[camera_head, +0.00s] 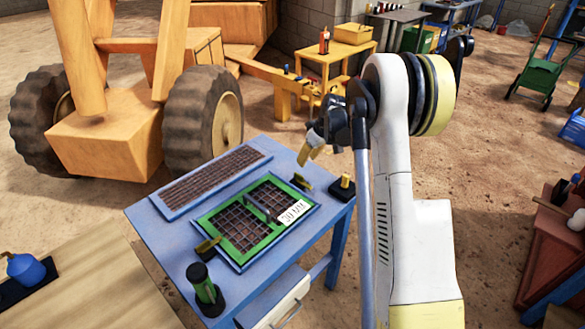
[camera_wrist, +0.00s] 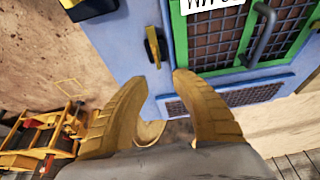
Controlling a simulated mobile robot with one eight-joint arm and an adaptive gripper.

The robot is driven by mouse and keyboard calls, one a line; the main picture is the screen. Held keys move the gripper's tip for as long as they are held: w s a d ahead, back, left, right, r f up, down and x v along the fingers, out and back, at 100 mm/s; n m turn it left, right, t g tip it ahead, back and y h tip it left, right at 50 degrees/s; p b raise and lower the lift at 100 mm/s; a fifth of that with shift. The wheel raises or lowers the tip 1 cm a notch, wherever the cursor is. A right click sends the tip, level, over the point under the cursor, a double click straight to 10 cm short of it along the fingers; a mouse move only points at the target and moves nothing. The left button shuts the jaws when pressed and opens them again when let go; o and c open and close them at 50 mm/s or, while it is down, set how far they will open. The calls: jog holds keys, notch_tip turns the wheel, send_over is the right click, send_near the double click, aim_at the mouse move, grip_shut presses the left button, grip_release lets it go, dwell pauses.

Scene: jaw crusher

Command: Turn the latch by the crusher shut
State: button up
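A blue bench (camera_head: 160,221) carries a green-framed grate panel (camera_head: 207,217) with a dark handle and a white lettered label. A black and yellow latch (camera_head: 303,182) sits at the panel's far right end; it shows in the wrist view (camera_wrist: 153,46), upright in the picture. A second black and yellow latch (camera_head: 208,246) is at the panel's near left end. My gripper (camera_head: 312,148) is above the bench's far edge, near the far latch. In the wrist view, its two yellow fingers (camera_wrist: 160,77) are apart and empty, with the latch just beyond the tips. I see no contact.
A black block with a yellow knob (camera_head: 342,188) stands at the bench's right corner. A green and black cylinder (camera_head: 202,284) stands at the near corner. A large yellow wheeled machine (camera_head: 110,142) is behind on the left.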

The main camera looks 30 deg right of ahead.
aim_at(299, 175)
jog(key=b+x, duration=0.1)
jog(key=x, duration=0.3)
jog(key=b+x, duration=0.1)
jog(key=x, duration=0.3)
jog(key=b+x, duration=0.1)
jog(key=x, duration=0.3)
jog(key=shift+s+d, duration=0.1)
jog(key=shift+d, duration=0.15)
grip_shut()
